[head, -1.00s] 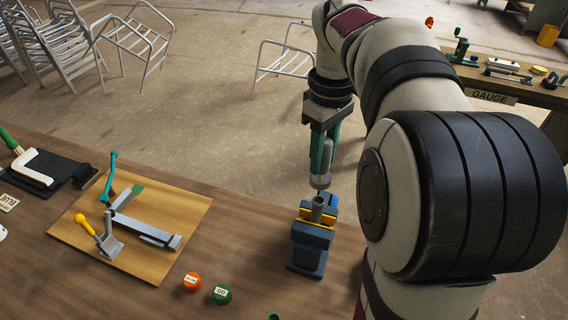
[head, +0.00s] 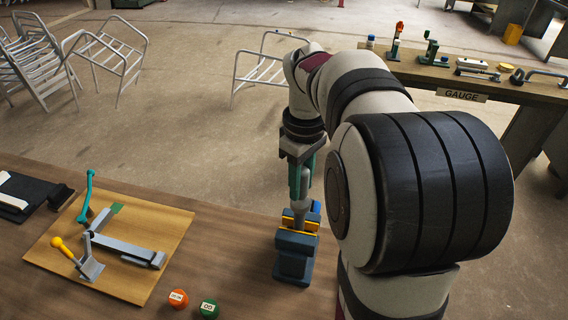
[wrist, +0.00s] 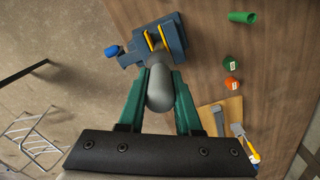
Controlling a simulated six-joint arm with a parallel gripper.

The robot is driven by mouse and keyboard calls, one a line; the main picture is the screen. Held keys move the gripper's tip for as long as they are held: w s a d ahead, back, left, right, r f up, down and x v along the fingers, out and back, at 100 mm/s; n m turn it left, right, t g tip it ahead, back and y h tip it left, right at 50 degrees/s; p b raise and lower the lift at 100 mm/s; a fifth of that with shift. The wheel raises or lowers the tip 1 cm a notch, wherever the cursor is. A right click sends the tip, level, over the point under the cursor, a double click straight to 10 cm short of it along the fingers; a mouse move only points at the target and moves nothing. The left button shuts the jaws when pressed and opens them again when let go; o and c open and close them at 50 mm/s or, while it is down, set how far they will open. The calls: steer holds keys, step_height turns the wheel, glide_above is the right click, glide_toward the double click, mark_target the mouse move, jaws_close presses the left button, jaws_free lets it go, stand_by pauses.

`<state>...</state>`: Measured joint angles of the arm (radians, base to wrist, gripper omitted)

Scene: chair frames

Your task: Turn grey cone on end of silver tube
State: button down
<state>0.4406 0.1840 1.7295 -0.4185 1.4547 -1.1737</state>
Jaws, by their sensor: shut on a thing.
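The grey cone tool (head: 301,187) is held upright between the green fingers of my gripper (head: 302,176). It also shows in the wrist view as a rounded grey body (wrist: 160,92) between the two fingers (wrist: 159,72). My gripper is shut on it, right above the vise. The dark blue vise (head: 293,262) with yellow jaws stands at the table edge; it is at the top of the wrist view (wrist: 177,38). The silver tube stands in the jaws. The tool's lower end meets the tube's top or nearly so; the exact contact is hidden.
A wooden board (head: 150,270) with a grey bracket, a teal lever and a yellow-knobbed lever lies left. Orange (head: 178,299) and green (head: 209,308) round pieces sit in front. A green cylinder (wrist: 242,17) lies beyond the vise. The GAUGE bench (head: 470,80) is at back right.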

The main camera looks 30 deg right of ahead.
steer(key=shift+f, duration=0.4)
stand_by(0.3)
steer(key=n, duration=0.4)
steer(key=m, duration=0.2)
steer(key=shift+m, duration=0.4)
steer(key=m, duration=0.5)
steer(key=shift+f, duration=0.1)
